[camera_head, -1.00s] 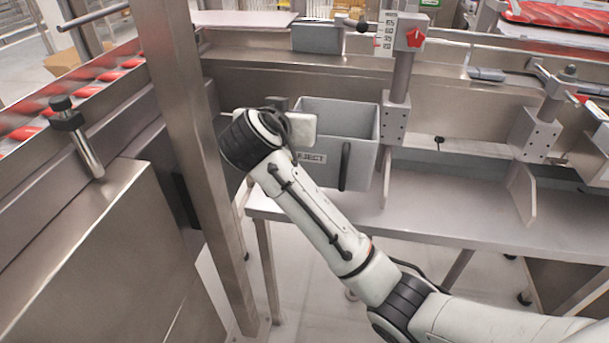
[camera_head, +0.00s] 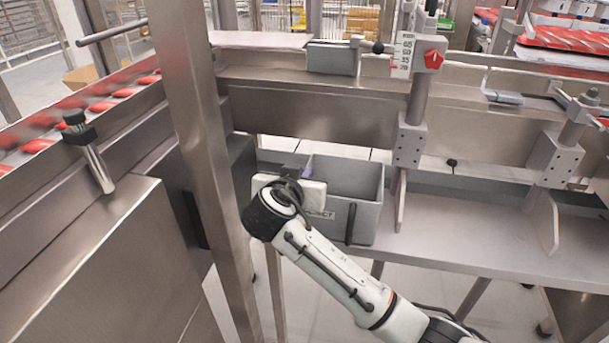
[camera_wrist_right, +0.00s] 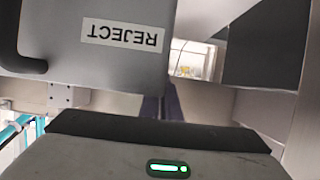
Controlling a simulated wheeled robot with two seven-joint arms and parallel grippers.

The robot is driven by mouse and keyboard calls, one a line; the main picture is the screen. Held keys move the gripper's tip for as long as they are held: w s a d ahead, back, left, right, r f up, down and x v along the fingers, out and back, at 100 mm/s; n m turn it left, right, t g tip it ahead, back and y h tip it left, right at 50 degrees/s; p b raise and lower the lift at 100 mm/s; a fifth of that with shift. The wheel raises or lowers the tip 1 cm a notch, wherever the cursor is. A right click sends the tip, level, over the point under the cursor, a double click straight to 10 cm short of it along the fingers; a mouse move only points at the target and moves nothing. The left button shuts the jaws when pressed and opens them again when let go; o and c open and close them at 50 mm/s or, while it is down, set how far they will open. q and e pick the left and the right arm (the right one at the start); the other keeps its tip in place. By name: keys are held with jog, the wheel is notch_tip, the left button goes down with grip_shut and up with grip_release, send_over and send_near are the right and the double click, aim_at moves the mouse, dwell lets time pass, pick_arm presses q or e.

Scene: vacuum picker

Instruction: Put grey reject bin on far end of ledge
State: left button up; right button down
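The grey reject bin (camera_head: 366,218) is an open-topped box with a dark handle on its front. It is upright at the left end of the ledge (camera_head: 455,252), left of the bracket post. I cannot tell whether its base touches the ledge. My right gripper (camera_head: 303,174) is at the bin's left rim, with the fingers closed on the wall there. In the right wrist view the REJECT label on the bin (camera_wrist_right: 75,65) appears upside down, and the fingers (camera_wrist_right: 160,106) meet the rim. My forearm hides the bin's lower left front. My left gripper is out of view.
A steel post (camera_head: 190,120) stands close on the left, beside a steel cabinet (camera_head: 100,260). A bracket post (camera_head: 411,142) rises just right of the bin. The ledge is clear further right, up to an upright plate (camera_head: 544,222). A steel rail runs behind.

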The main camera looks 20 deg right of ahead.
jog(key=c, duration=2.4)
grip_release()
jog(key=shift+f, duration=0.1)
jog(key=o, duration=0.4)
jog(key=p+v, duration=0.1)
jog(key=v, duration=1.1)
jog(key=shift+s, duration=0.1)
